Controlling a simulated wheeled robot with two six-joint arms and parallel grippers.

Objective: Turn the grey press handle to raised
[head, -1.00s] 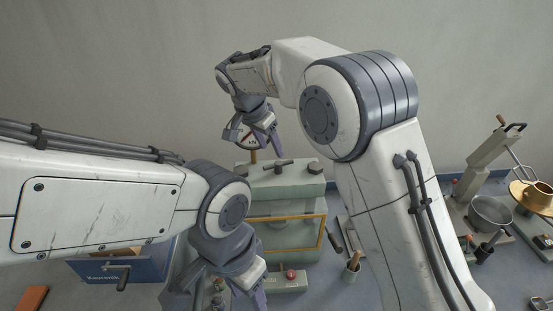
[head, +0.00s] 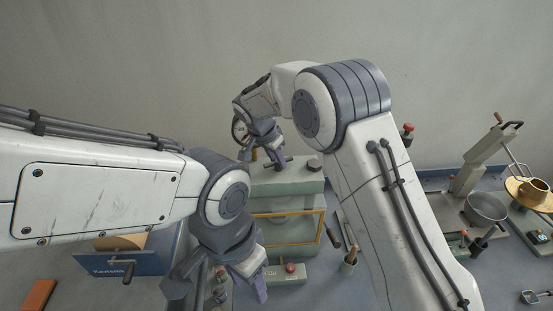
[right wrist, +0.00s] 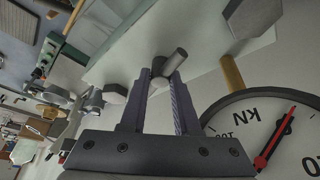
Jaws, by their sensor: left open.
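The green-grey press (head: 284,190) stands at the back centre with a yellow-framed window. Its grey bar handle (right wrist: 172,64) sits on top, partly hidden by my right gripper in the head view. My right gripper (head: 277,163) points down at the press top. In the right wrist view its fingers (right wrist: 165,78) stand apart, with the handle between and just beyond their tips; contact is unclear. My left gripper (head: 254,288) is open and empty, low in front of the press and left of its base.
A round kN gauge (right wrist: 268,135) stands close beside my right gripper. A dark knob (head: 315,164) sits on the press top. A red button (head: 290,267) is on a box in front. A blue crank box (head: 135,262) stands left; a pan (head: 486,207) stands right.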

